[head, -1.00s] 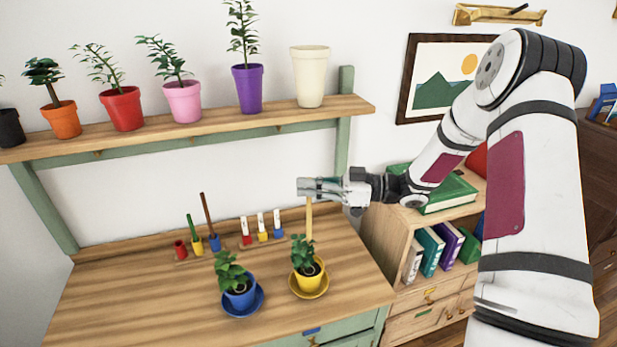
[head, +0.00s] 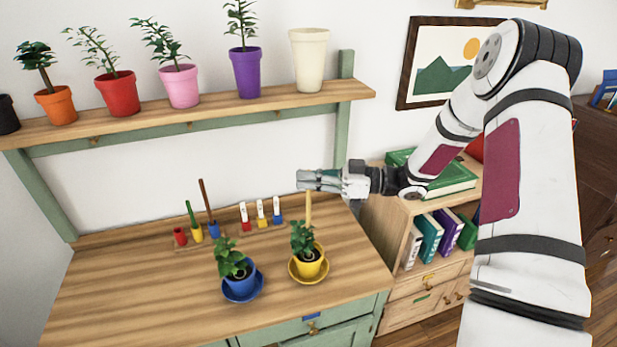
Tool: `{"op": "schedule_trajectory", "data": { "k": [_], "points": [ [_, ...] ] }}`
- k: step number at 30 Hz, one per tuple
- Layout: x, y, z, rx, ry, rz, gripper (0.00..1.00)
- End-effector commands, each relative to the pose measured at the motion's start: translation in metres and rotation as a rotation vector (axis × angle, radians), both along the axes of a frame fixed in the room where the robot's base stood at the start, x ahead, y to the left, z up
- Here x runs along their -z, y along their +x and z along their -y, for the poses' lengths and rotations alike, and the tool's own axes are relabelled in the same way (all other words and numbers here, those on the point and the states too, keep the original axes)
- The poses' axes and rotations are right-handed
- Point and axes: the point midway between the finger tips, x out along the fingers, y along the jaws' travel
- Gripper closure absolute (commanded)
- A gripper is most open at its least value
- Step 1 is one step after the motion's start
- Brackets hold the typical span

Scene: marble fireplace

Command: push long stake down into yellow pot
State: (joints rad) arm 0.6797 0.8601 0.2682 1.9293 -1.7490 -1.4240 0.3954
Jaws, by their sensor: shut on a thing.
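The yellow pot (head: 312,266) stands upright on a yellow saucer (head: 297,279) on the wooden worktop, with a leafy green plant (head: 301,239) in it. A long pale-tan stake (head: 309,208) rises nearly upright from behind the plant to my gripper. Its lower end is hidden by the leaves, so I cannot tell how deep it sits. My gripper (head: 304,180) reaches in from the right, above the yellow pot, and is shut on the stake's upper end.
A blue pot (head: 239,283) with a plant stands on a blue saucer just left. Behind are a brown stake (head: 207,200), a green stake (head: 191,212) and small coloured holders. A shelf (head: 200,109) of pots hangs above. The worktop's front left is clear.

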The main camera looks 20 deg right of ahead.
Motion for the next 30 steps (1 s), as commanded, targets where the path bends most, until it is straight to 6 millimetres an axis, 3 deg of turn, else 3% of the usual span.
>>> {"op": "schedule_trajectory", "data": {
  "k": [30],
  "points": [
    [0.014,0.0,0.0,0.0,0.0,0.0,1.0]
  ]
}}
